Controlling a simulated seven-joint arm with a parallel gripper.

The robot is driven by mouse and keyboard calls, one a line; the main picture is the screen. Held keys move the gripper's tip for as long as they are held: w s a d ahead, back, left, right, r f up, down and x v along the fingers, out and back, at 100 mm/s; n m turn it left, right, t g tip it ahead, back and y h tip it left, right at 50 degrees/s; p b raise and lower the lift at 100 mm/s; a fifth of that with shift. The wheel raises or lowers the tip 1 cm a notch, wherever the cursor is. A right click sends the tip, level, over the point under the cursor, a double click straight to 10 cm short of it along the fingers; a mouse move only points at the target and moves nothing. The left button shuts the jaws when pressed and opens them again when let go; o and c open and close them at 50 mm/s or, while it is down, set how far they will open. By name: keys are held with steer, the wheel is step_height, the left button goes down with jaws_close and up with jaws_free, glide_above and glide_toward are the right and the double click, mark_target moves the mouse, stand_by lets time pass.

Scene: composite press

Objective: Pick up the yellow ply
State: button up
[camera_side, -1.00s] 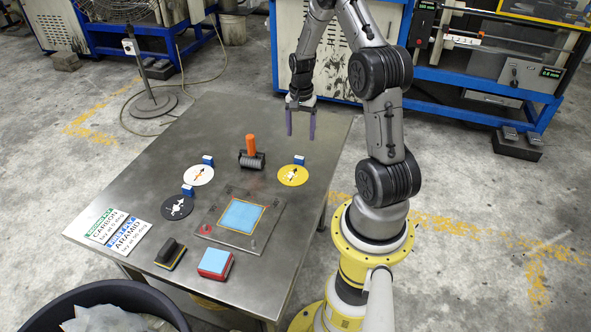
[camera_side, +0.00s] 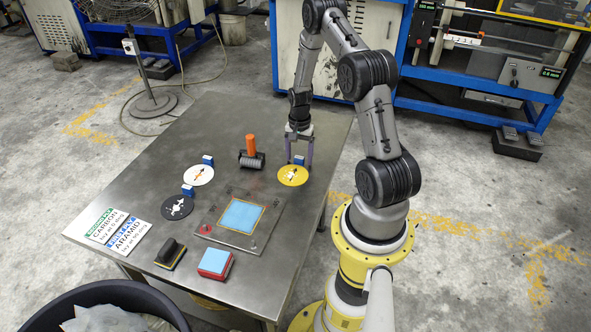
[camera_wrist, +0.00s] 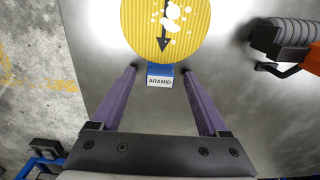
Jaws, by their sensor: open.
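The yellow ply (camera_side: 292,176) is a round disc with a dark arrow, lying flat on the metal table at the right in the side view. In the wrist view the yellow ply (camera_wrist: 172,40) fills the top middle, with white spots on it and the arrow pointing toward me. A blue tab labelled ARAMID (camera_wrist: 160,77) stands at its near edge. My gripper (camera_side: 299,161) is open just above the tab and the far edge of the ply. In the wrist view my gripper (camera_wrist: 160,73) has its purple fingers on either side of the tab, with nothing held.
A roller with an orange handle (camera_side: 250,153) stands left of the ply. A white ply (camera_side: 199,175) and a black ply (camera_side: 177,207) lie farther left. A plate with a light blue square (camera_side: 240,217) is in front. The table's back is clear.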

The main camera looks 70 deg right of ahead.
jaws_close()
steer(key=shift+r, duration=0.15)
stand_by(0.4)
